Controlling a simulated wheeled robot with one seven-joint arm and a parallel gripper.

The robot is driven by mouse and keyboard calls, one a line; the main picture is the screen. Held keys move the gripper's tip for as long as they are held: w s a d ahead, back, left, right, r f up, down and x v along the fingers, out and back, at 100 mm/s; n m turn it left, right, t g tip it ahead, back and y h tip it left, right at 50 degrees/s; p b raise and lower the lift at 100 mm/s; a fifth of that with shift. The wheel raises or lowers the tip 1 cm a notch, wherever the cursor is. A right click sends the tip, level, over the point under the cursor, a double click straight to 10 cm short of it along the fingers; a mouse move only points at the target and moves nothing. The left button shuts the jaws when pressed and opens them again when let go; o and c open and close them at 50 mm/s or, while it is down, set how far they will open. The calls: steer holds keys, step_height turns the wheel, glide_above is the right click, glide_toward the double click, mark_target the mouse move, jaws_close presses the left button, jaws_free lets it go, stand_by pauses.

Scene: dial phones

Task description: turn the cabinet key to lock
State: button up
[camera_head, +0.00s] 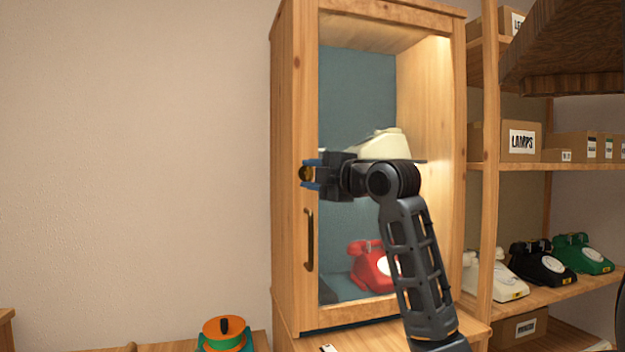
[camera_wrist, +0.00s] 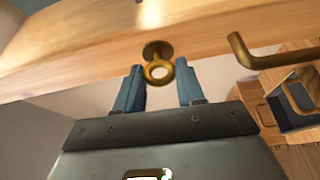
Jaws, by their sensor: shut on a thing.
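The brass cabinet key (camera_head: 306,173) is in the door frame of a tall wooden glass-front cabinet (camera_head: 295,120), on the left stile. My gripper (camera_head: 312,174) is at the key, with one blue finger above it and one below. In the wrist view the key's round bow (camera_wrist: 171,72) stands out from a brass plate, between the fingertips of my gripper (camera_wrist: 160,84). The fingers are shut on the key; the contact itself is hard to see. The cabinet door looks closed. My arm hides part of the glass.
A dark door handle (camera_head: 309,240) is below the key; it shows as a brass bar in the wrist view (camera_wrist: 262,60). Behind the glass are a cream phone (camera_head: 385,143) and a red phone (camera_head: 370,268). Shelves with phones and boxes stand at right. The wall at left is clear.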

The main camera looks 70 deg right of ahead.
steer(key=shift+n+g, duration=0.3)
steer(key=shift+n, duration=0.2)
steer(key=o, duration=1)
steer(key=shift+o, duration=0.2)
steer(key=v, duration=0.7)
steer(key=shift+s, duration=0.35)
steer(key=shift+a, duration=0.1)
